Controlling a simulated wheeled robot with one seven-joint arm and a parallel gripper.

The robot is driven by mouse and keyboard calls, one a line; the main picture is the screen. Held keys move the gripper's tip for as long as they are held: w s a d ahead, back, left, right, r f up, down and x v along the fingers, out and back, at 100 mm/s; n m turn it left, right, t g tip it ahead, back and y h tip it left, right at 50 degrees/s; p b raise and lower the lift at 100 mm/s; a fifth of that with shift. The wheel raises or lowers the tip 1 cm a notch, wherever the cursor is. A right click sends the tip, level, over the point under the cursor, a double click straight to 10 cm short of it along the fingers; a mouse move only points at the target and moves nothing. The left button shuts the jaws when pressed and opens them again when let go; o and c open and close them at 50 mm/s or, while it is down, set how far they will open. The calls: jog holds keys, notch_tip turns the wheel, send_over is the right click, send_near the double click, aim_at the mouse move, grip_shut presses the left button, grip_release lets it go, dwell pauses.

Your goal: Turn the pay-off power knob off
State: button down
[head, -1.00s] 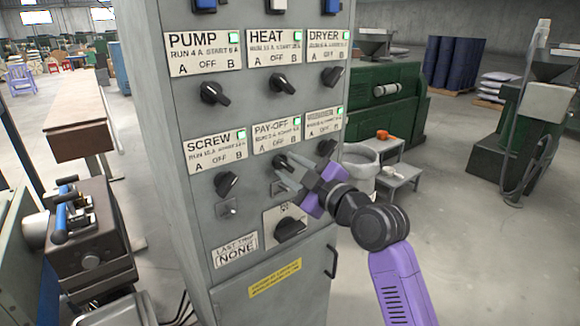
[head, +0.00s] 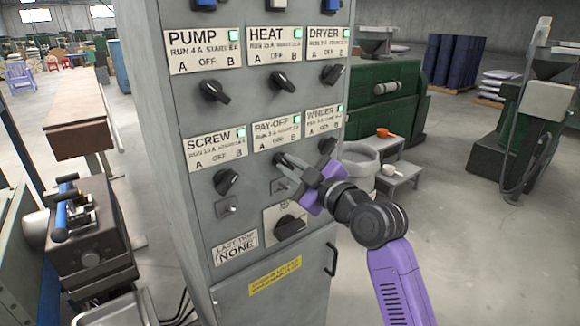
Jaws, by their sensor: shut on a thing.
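The pay-off knob (head: 281,160) is a small black rotary knob below the PAY-OFF label (head: 277,131) on the grey control cabinet (head: 205,275). That label reads A, OFF, B and has a lit green lamp. My gripper (head: 289,164) is at the knob, with its fingers shut on it. The fingers hide most of the knob, so I cannot tell which way its pointer faces. The purple gripper body extends down and to the right from the fingers.
The screw knob (head: 227,182) is to the left and the winder knob (head: 327,146) is close on the right. The pump knob (head: 214,91), heat knob (head: 281,81) and dryer knob (head: 332,75) are above. A larger black switch (head: 288,227) is below. Open floor lies to the right.

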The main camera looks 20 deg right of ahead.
jog(key=m, duration=0.4)
jog(key=shift+m+p, duration=0.7)
jog(key=shift+m, duration=1.1)
jog(key=shift+d, duration=0.1)
jog(key=c, duration=1.4)
grip_release()
jog(key=shift+c, duration=0.2)
jog(key=b+v, duration=0.1)
jog(key=v, duration=0.6)
jog(key=shift+s, duration=0.35)
